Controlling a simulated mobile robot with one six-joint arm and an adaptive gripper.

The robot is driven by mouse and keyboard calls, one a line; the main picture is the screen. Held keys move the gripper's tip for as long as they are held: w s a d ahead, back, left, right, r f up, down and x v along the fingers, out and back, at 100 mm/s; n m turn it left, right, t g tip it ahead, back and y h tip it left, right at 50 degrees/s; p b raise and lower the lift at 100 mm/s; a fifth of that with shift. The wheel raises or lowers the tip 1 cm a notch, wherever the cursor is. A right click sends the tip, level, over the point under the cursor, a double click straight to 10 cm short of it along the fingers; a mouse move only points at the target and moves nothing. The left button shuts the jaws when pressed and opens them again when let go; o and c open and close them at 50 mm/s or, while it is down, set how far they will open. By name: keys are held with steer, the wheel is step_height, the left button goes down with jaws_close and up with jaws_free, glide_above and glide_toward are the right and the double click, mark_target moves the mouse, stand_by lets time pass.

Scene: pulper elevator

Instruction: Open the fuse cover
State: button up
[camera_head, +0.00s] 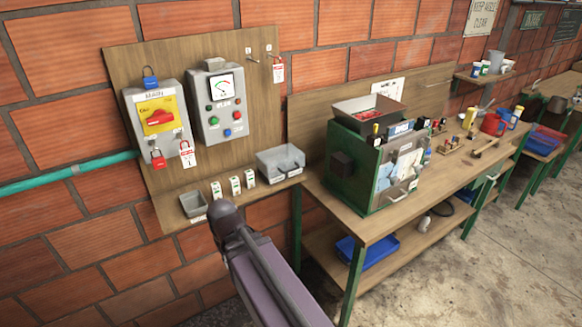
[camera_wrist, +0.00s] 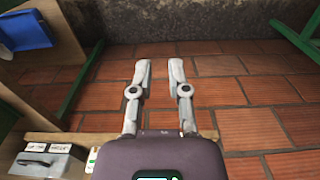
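A clear, see-through cover with a handle (camera_head: 281,161) sits low on the wooden wall board, and it looks like the fuse cover. It appears closed, though its edges are hard to make out. Several small white fuse-like blocks (camera_head: 235,186) stand in a row to its left on the board's ledge. My gripper (camera_wrist: 160,66) shows in the wrist view with its two grey fingers apart and nothing between them. In the head view, my arm rises below the ledge and the fingers cannot be made out.
A grey isolator box (camera_head: 158,122) with a red knob and padlock, and a meter panel (camera_head: 219,103), hang above the ledge. A small grey tray (camera_head: 192,204) is at its left end. The workbench (camera_head: 375,222) with a green machine (camera_head: 361,172) stands to the right.

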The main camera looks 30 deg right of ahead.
mark_target(290, 165)
steer(key=shift+o, duration=0.7)
steer(key=shift+w+d+f, duration=0.1)
steer(key=shift+w, duration=0.4)
steer(key=w+d+m+t+y+b, duration=0.55)
steer(key=w+d+m+t, duration=0.25)
steer(key=w+d, duration=0.6)
steer(key=d+r+m+t+h+b, duration=0.2)
steer(key=d+m, duration=0.3)
steer(key=d, duration=0.7)
steer(key=d+r+m+t+h+b, duration=0.2)
steer(key=d+m+t, duration=0.3)
steer(key=d, duration=0.7)
steer(key=shift+s+d+r+t+h+b, duration=0.3)
steer(key=shift+d+h+b, duration=0.1)
steer(key=shift+h, duration=0.35)
steer(key=shift+w+f, duration=0.1)
steer(key=shift+w, duration=0.1)
steer(key=b+x, duration=0.3)
steer(key=x, duration=1)
steer(key=shift+w, duration=0.3)
